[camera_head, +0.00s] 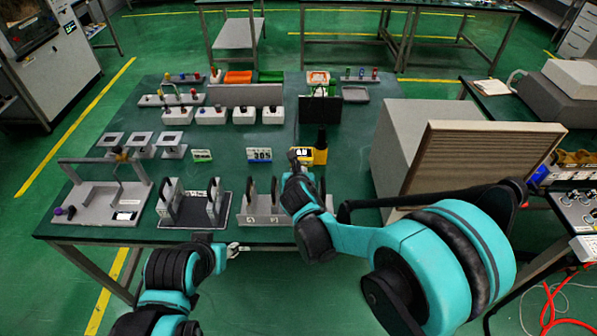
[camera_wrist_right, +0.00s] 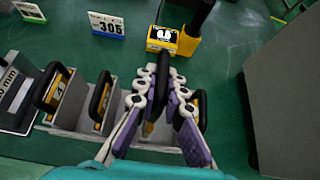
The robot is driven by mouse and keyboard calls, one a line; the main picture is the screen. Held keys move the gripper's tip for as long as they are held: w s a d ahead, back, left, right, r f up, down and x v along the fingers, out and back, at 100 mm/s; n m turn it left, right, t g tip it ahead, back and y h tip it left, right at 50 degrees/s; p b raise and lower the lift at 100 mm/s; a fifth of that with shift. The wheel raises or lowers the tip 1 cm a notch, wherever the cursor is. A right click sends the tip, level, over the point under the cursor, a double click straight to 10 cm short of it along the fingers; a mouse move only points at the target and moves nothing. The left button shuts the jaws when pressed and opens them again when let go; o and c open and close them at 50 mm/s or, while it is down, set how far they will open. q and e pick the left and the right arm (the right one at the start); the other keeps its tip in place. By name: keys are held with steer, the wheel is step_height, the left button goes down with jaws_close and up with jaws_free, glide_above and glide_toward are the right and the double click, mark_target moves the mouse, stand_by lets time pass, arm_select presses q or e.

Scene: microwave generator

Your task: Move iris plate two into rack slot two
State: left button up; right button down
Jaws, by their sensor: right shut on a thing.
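My right gripper (camera_wrist_right: 162,100) is shut on the dark handle (camera_wrist_right: 162,70) of an iris plate, between its pale, purple-padded fingers. In the head view, my right wrist hides the held plate, over the grey rack (camera_head: 243,218). The rack also shows in the wrist view (camera_wrist_right: 85,122). Two upright dark-handled plates with yellow labels, one outer (camera_wrist_right: 54,90) and one inner (camera_wrist_right: 102,98), stand left of the gripper. Another handle (camera_wrist_right: 200,108) stands just right. I cannot tell which plate is number two, or whether the held one is seated. My left gripper (camera_head: 236,250) hangs at the front edge; its opening is unclear.
A dark-based stand (camera_head: 197,222) with two upright pieces is left of the rack. A "305" display (camera_head: 260,155) and a yellow device (camera_head: 314,155) stand behind it. A large grey ribbed box (camera_head: 400,140) limits room on the right.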

steer(key=shift+f+b, duration=3.15)
steer(key=shift+f, duration=0.45)
steer(key=c, duration=1.5)
jaws_free()
steer(key=shift+c, duration=0.2)
steer(key=v, duration=1.2)
steer(key=s+d+m+g, duration=0.1)
steer(key=s+d+m, duration=0.5)
steer(key=m, duration=0.6)
steer(key=s+d+f+m+g, duration=0.1)
steer(key=s+d+m, duration=0.4)
steer(key=m, duration=0.7)
steer(key=s+d+m+g, duration=0.2)
steer(key=s+d+m, duration=0.4)
steer(key=m, duration=0.6)
steer(key=shift+s+d+f, duration=0.15)
steer(key=shift+s+d, duration=0.15)
steer(key=shift+d, duration=0.1)
